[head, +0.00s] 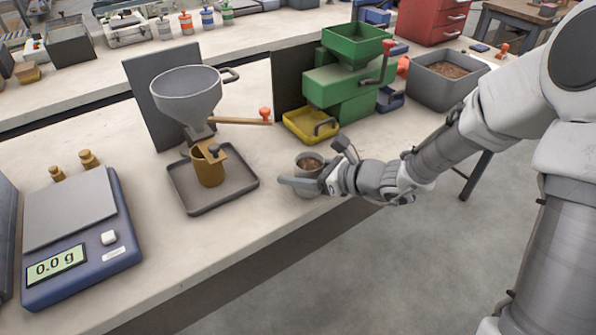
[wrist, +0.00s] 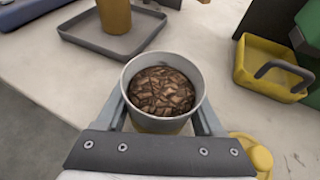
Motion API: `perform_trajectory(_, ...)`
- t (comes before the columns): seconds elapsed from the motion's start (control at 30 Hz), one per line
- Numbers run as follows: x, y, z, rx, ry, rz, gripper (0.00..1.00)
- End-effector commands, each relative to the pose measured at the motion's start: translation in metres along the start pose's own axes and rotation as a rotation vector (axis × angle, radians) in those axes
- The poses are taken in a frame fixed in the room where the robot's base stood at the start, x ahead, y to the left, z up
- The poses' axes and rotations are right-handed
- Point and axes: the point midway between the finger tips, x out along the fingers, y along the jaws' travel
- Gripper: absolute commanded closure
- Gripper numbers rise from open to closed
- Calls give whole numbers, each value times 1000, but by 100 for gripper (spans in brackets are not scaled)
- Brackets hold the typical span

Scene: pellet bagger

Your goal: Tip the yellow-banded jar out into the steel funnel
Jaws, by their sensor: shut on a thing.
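My gripper (head: 300,181) is shut on a grey jar (head: 308,162) near the front edge of the bench. In the wrist view the jar (wrist: 124,82) sits upright between the two fingers (wrist: 163,112), full of brown flaky pieces (wrist: 161,91). A little yellow shows low on its front; the rest of the band is hidden. I cannot tell whether its base touches the bench. The steel funnel (head: 187,97) stands to the left and further back, upright and wide-mouthed, above a brass cup (head: 208,170). The jar is apart from the funnel and lower than its rim.
A grey tray (head: 190,204) lies under the brass cup. A wooden lever with a red knob (head: 265,114) sticks out right of the funnel. A green machine (head: 345,85) with a yellow tray (head: 297,127) stands behind the jar. A scale (head: 80,240) reading 0.0 g is at left.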

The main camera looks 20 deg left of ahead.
Motion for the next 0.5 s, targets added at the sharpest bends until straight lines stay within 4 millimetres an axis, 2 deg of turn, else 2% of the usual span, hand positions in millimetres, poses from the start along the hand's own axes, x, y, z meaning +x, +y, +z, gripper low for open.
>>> perform_trajectory(0.13,2,0,-5,-1,-1,0,100)
perform_trajectory(0.17,2,0,-4,0,0,0,27)
perform_trajectory(0.2,1,0,-4,0,0,0,20)
perform_trajectory(0.3,1,0,-4,0,0,0,2)
perform_trajectory(0.5,1,0,-4,0,0,0,1)
